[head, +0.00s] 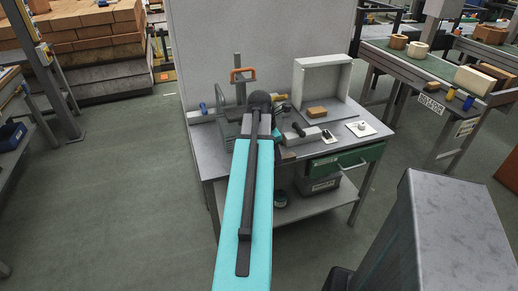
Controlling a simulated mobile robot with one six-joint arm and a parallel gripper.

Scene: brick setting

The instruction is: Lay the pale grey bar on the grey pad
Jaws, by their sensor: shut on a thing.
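My turquoise and dark arm reaches forward over a grey workbench (213,159), and its dark end stands over the bench's middle. My gripper's fingers are hidden behind the arm, so what they hold does not show. I cannot make out the pale grey bar for certain. A pale grey block (301,138) with a dark piece on top lies on the bench right of the arm, but I cannot tell whether it is the bar. The grey pad cannot be picked out either; the arm covers part of the bench top.
An open pale box (327,63) stands at the back right, with a tan block (317,112) before it. A green drawer (345,159) juts from the front.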

